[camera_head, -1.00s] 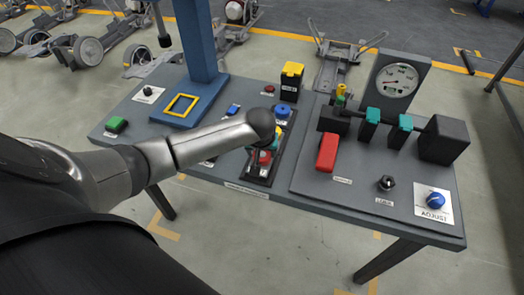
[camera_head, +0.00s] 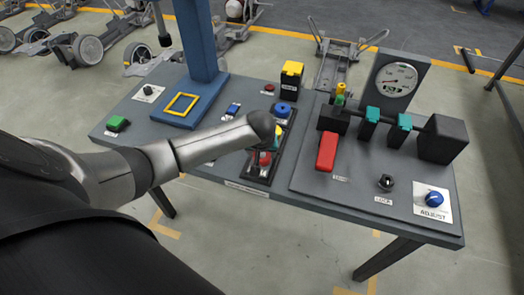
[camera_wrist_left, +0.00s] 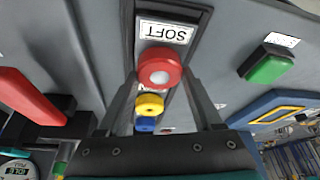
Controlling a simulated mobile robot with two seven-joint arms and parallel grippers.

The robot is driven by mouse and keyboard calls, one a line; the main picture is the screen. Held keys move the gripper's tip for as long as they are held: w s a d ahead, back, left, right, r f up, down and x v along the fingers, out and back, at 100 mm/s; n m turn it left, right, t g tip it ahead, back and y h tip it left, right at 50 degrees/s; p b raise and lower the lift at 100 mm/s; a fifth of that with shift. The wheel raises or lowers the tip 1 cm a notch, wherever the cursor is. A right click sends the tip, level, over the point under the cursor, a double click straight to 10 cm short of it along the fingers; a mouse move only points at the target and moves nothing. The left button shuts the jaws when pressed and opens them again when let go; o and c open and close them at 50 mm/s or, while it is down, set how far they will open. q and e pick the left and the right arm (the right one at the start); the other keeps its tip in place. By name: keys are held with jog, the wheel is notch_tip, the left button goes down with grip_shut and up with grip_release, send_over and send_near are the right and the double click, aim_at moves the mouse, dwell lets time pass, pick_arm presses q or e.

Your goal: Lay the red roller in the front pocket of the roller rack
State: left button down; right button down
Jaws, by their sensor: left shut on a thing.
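The red roller (camera_wrist_left: 159,70) is between the fingers of my left gripper (camera_wrist_left: 160,84) in the left wrist view, its pale round end facing the camera. In the head view the red roller (camera_head: 263,158) shows just below the end of my left arm, over the front part of the dark roller rack (camera_head: 257,180). The wrist view does not show clearly whether it touches the rack. A yellow roller (camera_wrist_left: 149,105) and a blue roller (camera_wrist_left: 145,125) line up behind it. My forearm hides part of the rack. My right gripper is not in view.
A blue post with a yellow-framed base (camera_head: 180,105) stands left of the rack. A black and yellow box (camera_head: 291,82) is behind it. On the right are a red lever (camera_head: 327,152), a gauge (camera_head: 396,80) and a blue knob (camera_head: 434,199). The front table edge is near.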

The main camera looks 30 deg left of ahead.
pick_arm(q)
jog(key=shift+f, duration=0.45)
grip_release()
jog(key=p+v, duration=0.4)
jog(key=v, duration=1.1)
jog(key=shift+r, duration=0.15)
